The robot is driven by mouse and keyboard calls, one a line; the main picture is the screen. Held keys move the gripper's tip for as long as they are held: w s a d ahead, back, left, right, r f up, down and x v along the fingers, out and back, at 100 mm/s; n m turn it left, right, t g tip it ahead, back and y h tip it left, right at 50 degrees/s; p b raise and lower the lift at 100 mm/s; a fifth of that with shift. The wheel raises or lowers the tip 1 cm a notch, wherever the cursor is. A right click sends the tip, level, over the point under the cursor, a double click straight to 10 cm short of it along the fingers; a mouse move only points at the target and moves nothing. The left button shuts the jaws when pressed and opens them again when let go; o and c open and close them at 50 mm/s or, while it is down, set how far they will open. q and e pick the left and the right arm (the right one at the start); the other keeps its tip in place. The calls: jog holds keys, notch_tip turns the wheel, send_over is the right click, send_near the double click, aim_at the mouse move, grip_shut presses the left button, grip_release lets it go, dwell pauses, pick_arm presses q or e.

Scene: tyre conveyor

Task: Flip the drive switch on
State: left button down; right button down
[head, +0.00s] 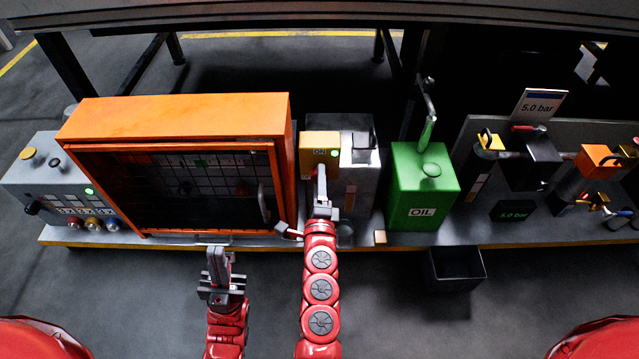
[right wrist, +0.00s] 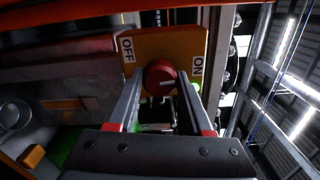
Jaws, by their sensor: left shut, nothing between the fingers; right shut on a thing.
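The drive switch is a yellow box (head: 312,141) right of the orange cabinet, with a lit green lamp (head: 334,153). In the right wrist view, the box (right wrist: 186,42) carries an OFF label (right wrist: 127,49) on the left and an ON label (right wrist: 198,66) on the right. Its round red knob (right wrist: 156,73) has a white mark that points right, toward ON. My right gripper (head: 320,178) is at the front of the box; in the right wrist view its fingers (right wrist: 159,92) are shut on the red knob. My left gripper (head: 217,254) is shut and empty, in front of the bench edge.
The orange cabinet (head: 180,120) with a dark grid door stands close to the left of the switch. A green oil can (head: 421,185) stands to the right. A black bin (head: 455,268) is below the bench edge. A control panel (head: 68,185) is at the far left.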

jog(key=shift+m, duration=0.6)
jog(key=shift+c, duration=1.5)
grip_release()
jog(key=shift+s, duration=0.1)
